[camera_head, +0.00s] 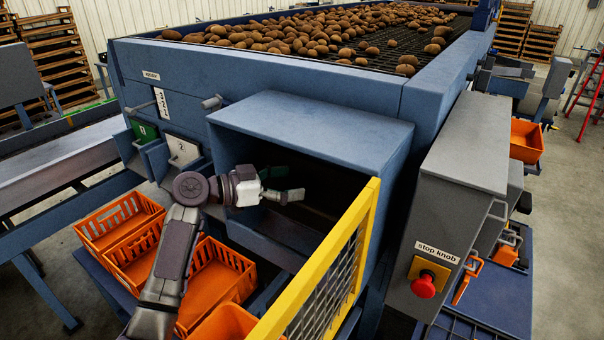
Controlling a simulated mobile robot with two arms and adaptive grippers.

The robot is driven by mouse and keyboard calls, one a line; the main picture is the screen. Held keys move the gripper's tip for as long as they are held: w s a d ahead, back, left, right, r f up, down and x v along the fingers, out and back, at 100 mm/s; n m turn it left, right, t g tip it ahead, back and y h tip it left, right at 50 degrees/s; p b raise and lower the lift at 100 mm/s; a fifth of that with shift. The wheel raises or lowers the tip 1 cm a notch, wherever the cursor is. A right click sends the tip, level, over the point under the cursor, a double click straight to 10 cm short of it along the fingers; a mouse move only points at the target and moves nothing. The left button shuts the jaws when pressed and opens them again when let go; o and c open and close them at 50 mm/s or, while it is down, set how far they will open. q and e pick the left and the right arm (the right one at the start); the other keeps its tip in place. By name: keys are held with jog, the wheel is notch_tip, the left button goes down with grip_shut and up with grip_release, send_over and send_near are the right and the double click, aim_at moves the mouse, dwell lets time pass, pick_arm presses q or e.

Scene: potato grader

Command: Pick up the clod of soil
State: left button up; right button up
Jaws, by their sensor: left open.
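I cannot make out a clod of soil for certain in this view. My left gripper (291,184) is at the mouth of the blue box-shaped hood (310,122) on the machine's front. Its fingers are apart, with nothing visible between them, and point right into the dark opening. The inside of the hood is in deep shadow, so anything lying there is hidden or too dark to tell. My right gripper is not in view.
A yellow-framed mesh guard (330,270) stands right of the opening. Many potatoes (300,40) lie on the upper grid. A grey box with a red stop knob (424,286) is at right.

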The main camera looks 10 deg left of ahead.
pick_arm(q)
jog(key=shift+w+d, duration=0.3)
jog(key=shift+d, duration=0.15)
jog(key=shift+d+f, duration=0.1)
jog(key=shift+d, duration=0.05)
jog(key=shift+c, duration=1.1)
jog(key=c, duration=1.1)
jog(key=shift+o, duration=0.2)
